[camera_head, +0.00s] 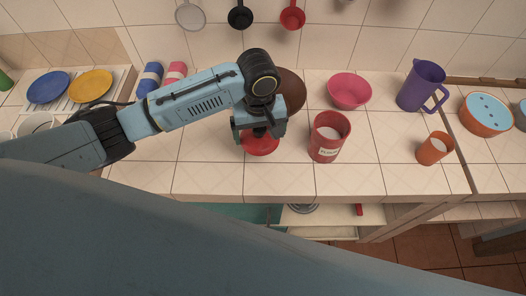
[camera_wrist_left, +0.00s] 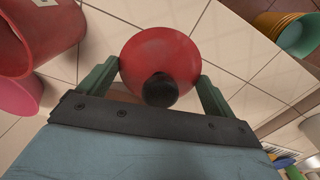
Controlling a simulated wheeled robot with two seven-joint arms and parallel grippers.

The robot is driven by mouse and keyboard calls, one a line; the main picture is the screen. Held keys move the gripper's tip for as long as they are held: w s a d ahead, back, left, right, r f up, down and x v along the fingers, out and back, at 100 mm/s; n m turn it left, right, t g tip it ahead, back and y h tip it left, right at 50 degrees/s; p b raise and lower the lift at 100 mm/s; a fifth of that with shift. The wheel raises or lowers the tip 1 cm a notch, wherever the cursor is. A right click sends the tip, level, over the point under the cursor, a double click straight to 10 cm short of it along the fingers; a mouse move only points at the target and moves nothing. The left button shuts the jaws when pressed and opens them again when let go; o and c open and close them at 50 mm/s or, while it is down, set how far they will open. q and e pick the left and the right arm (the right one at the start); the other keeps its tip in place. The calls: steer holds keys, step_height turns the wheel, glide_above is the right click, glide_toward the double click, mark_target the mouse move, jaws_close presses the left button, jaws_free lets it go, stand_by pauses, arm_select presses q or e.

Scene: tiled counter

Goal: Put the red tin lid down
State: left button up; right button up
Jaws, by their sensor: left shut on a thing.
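The red tin lid (camera_head: 260,144) is a round red disc low over the tiled counter, below my left gripper (camera_head: 260,130). In the left wrist view the red lid (camera_wrist_left: 160,58) shows its black knob between the green fingers of my left gripper (camera_wrist_left: 158,85), which is shut on it. I cannot tell whether the lid touches the counter. An open red flour tin (camera_head: 327,138) with white contents stands just right of the lid. My right gripper is not in view.
A brown bowl (camera_head: 291,90) is behind the gripper and a pink bowl (camera_head: 349,91) is behind the tin. A purple jug (camera_head: 421,86) and an orange cup (camera_head: 434,149) stand to the right. Counter tiles (camera_head: 205,165) left of the lid are clear.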

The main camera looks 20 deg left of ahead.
mark_target(262, 162)
arm_select(q)
steer(key=shift+s+d, duration=0.2)
steer(key=shift+d, duration=0.1)
steer(key=shift+s+d+f+n, duration=0.1)
steer(key=shift+f+n, duration=0.2)
steer(key=shift+f, duration=0.1)
step_height(262, 162, down, 10)
steer(key=shift+r, duration=0.15)
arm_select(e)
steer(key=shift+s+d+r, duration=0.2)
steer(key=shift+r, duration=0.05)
arm_select(q)
steer(key=o, duration=0.7)
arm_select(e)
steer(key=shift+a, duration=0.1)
